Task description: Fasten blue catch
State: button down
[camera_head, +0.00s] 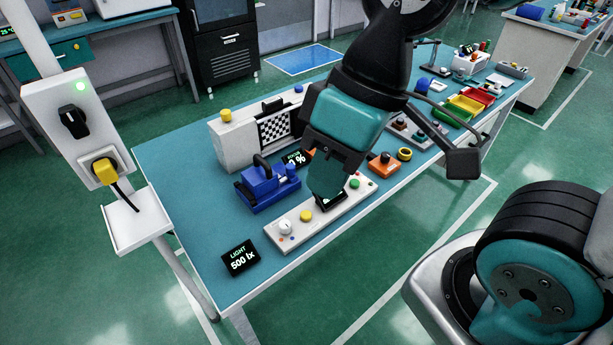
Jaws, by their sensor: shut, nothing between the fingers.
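The blue catch (268,190) is a blue block-shaped fixture on the teal bench, left of my gripper. A dark handle (262,166) stands up at its upper left side. From this view I cannot tell whether the catch is fastened. My gripper (329,198) points down over the white control panel, to the right of the blue catch and apart from it. Its fingers are shut and empty. They hide the middle of the panel and part of a small display behind.
The white control panel (288,238) has a knob and coloured buttons. A white unit with a checkerboard (276,128) stands behind the catch. An orange block (383,165) and coloured bins (465,106) lie to the right.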

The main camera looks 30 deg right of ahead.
aim_at(290, 175)
jog(key=z, duration=1.2)
jog(key=k, duration=0.65)
jog(key=u, duration=0.5)
jog(key=i, duration=1)
